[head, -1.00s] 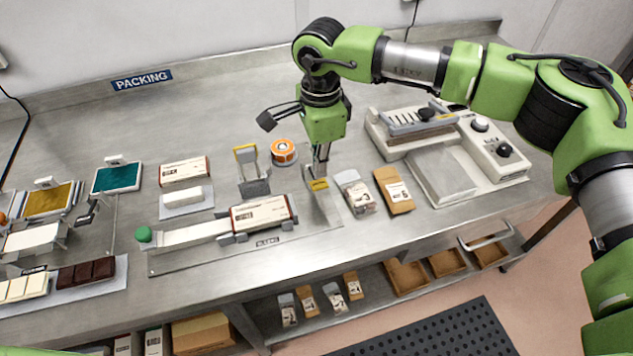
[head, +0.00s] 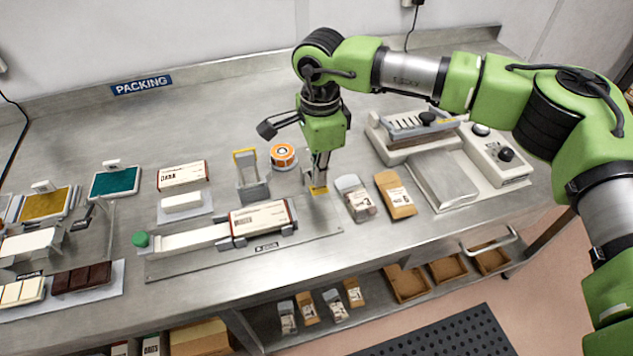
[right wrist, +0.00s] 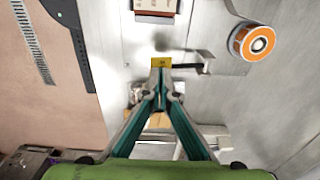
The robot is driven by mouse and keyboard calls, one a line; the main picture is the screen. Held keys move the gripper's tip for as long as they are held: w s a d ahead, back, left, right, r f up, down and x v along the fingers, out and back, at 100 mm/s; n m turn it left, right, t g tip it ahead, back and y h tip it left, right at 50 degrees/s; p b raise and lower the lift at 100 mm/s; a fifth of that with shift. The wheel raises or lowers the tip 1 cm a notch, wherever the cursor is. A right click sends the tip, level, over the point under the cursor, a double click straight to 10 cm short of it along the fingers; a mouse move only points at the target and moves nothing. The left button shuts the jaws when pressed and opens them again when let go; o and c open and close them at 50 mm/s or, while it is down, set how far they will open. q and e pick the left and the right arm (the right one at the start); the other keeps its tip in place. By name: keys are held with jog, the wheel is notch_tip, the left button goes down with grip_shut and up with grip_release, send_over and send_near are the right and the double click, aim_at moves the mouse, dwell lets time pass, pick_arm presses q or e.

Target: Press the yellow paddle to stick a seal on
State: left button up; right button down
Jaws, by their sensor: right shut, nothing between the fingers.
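The yellow paddle (head: 319,190) is a small plate at the right end of the sealing fixture (head: 190,262). It also shows in the right wrist view (right wrist: 161,62). A white carton with a brown edge (head: 262,217) lies in the fixture, left of the paddle. My right gripper (head: 320,182) points down with its tip at the paddle. In the right wrist view its fingers (right wrist: 160,92) are together and empty, overlapping the paddle's near edge; I cannot tell whether they touch it. No seal can be made out on the carton. My left gripper is not in view.
An orange roll (head: 284,156) and a yellow-topped grey stand (head: 249,178) are behind the fixture. A grey-white pouch (head: 356,198) and a brown pouch (head: 396,194) lie to the right. A sealing machine (head: 445,160) is farther right.

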aim_at(320, 189)
jog(key=shift+f, duration=0.1)
dwell(0.5)
jog(key=shift+f+b, duration=3)
jog(key=shift+f, duration=0.4)
jog(key=shift+s+r, duration=0.15)
jog(key=shift+r, duration=0.15)
jog(key=shift+w+r+p, duration=0.2)
jog(key=shift+r+p, duration=0.9)
jog(key=shift+r, duration=1)
jog(key=shift+r+p, duration=1.15)
jog(key=shift+r, duration=1.65)
